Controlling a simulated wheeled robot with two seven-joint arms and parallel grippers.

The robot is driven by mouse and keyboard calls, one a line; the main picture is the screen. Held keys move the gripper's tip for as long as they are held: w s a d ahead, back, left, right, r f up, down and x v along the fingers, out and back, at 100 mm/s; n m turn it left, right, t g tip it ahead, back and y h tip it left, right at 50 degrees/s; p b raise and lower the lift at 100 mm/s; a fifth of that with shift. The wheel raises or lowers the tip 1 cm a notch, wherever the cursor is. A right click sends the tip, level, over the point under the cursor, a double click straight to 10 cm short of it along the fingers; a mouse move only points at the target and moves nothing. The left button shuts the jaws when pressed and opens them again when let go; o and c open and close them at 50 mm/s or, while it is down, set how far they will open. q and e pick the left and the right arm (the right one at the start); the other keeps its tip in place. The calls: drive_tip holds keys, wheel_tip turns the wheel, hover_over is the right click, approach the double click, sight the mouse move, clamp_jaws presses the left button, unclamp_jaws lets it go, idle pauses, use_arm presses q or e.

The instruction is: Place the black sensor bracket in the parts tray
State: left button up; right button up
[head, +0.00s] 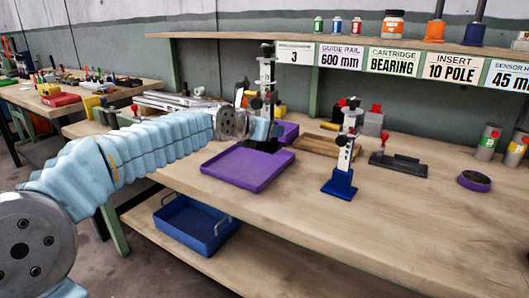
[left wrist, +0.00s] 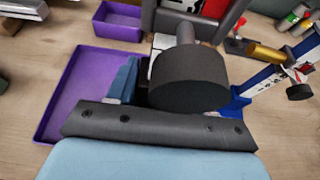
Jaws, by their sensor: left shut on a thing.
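The purple parts tray (head: 245,183) sits on the workbench, open at the top; its wall also shows in the left wrist view (left wrist: 62,100). My left gripper (head: 264,128) is over the tray's back edge, shut on the black sensor bracket (head: 266,75), an upright post with a dark top and white face. In the left wrist view, the bracket's round black knob (left wrist: 190,82) fills the middle and hides most of the fingers. My right gripper is not in view.
A similar post with a blue base (head: 340,184) stands right of the tray. A black fixture with a red knob (head: 398,164) is farther right. The bench front is clear.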

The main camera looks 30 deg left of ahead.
use_arm(q)
drive_tip(key=shift+w+a+f, duration=0.25)
drive_tip(key=shift+w+a, duration=0.05)
drive_tip(key=shift+w, duration=0.4)
drive_tip(key=w+a+f, duration=0.1)
drive_tip(key=f, duration=0.1)
drive_tip(key=w+a+f, duration=0.1)
drive_tip(key=f, duration=0.1)
drive_tip(key=w+a+f, duration=0.1)
drive_tip(key=w+f, duration=0.1)
drive_tip(key=shift+w, duration=0.1)
drive_tip(key=shift+w+f+b, duration=0.1)
drive_tip(key=shift+f+b, duration=0.7)
drive_tip(key=shift+f, duration=0.75)
drive_tip(key=shift+f, duration=0.15)
drive_tip(key=o, duration=1.4)
